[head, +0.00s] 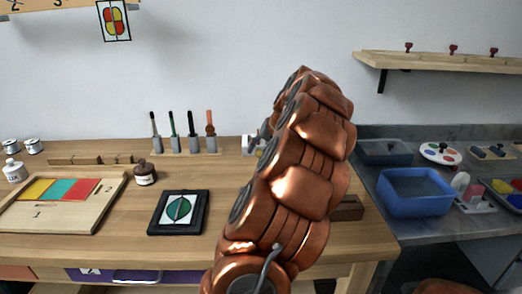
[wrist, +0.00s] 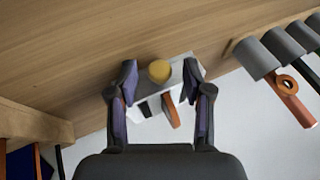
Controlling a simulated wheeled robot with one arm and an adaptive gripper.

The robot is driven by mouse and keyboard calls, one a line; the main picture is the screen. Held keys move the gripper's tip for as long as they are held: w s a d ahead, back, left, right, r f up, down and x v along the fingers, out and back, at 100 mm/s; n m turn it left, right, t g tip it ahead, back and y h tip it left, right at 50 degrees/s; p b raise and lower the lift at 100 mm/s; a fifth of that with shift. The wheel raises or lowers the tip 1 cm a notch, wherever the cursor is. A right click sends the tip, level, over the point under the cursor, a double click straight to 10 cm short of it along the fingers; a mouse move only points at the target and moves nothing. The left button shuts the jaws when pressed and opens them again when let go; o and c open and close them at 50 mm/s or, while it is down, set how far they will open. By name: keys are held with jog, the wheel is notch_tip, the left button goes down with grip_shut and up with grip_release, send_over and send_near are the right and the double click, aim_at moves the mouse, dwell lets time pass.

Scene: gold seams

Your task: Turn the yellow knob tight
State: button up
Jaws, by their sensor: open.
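The yellow knob (wrist: 159,71) is round and sits on a pale grey-white fixture (wrist: 143,98) in the wrist view. An orange-brown piece (wrist: 172,111) sticks out of the fixture beside it. My gripper (wrist: 160,82) is open, with one finger on each side of the knob. A gap shows between the knob and each fingertip; I cannot tell how far the fingers reach along it. In the head view my copper-coloured arm hides most of this spot, and only a pale grey part of the fixture (head: 249,144) shows at the arm's left edge.
A rack of upright tools (head: 184,145) stands left of the fixture, near the wall. A blue bin (head: 415,207) is on the right counter.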

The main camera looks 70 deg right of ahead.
jog(key=v, duration=1.2)
dwell(0.5)
